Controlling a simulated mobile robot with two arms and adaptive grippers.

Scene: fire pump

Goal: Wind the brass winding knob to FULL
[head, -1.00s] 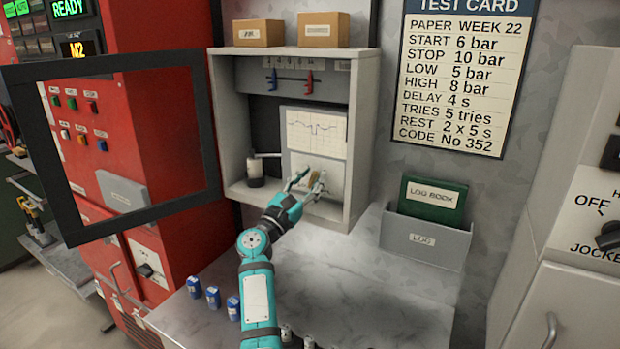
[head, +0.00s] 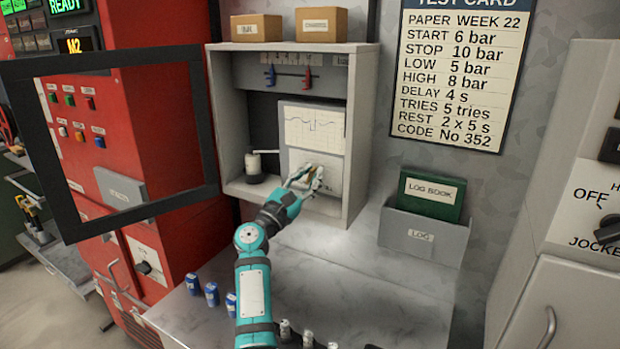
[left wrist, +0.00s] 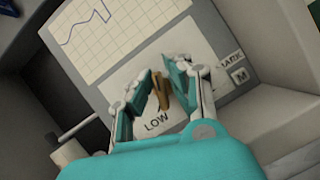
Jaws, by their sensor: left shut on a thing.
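The brass winding knob (left wrist: 163,93) sits on the lower face of the grey chart recorder (head: 332,167) inside the open wall cabinet. My left gripper (head: 305,180) reaches in from the front. In the left wrist view its two teal fingers (left wrist: 168,88) are closed around the knob from both sides. A dark pointer mark and the printed word LOW (left wrist: 156,126) show just below the knob. The FULL marking cannot be made out. The chart paper (head: 315,131) with a blue trace is above the knob. My right gripper is not in view.
The cabinet's side walls (head: 357,140) flank the recorder closely. A small dark pot with a white top (head: 254,167) stands left of it. The dark-framed cabinet door (head: 110,62) hangs open to the left. Blue and grey cylinders stand on the bench (head: 350,290) below.

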